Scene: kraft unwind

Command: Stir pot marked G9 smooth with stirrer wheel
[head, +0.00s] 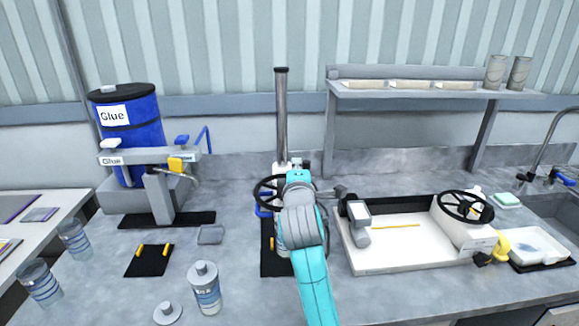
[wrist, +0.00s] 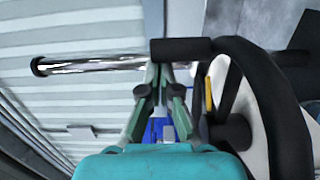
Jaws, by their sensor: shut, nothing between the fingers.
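The stirrer stand has a tall metal column (head: 282,115) and a black stirrer wheel (head: 262,183), partly hidden behind my arm. My gripper (wrist: 165,72) is shut and empty at the wheel. In the wrist view the wheel's thick black rim (wrist: 275,100) fills the right side, and a black cylindrical grip (wrist: 181,50) lies just beyond my fingertips; I cannot tell if they touch it. In the head view my arm hides the fingertips and any pot under the stirrer. No G9 mark is readable.
A blue glue drum (head: 132,135) and dispenser stand at left. A white tray (head: 370,262) with a second black wheel (head: 466,206) is at right. A shelf (head: 420,93) stands behind.

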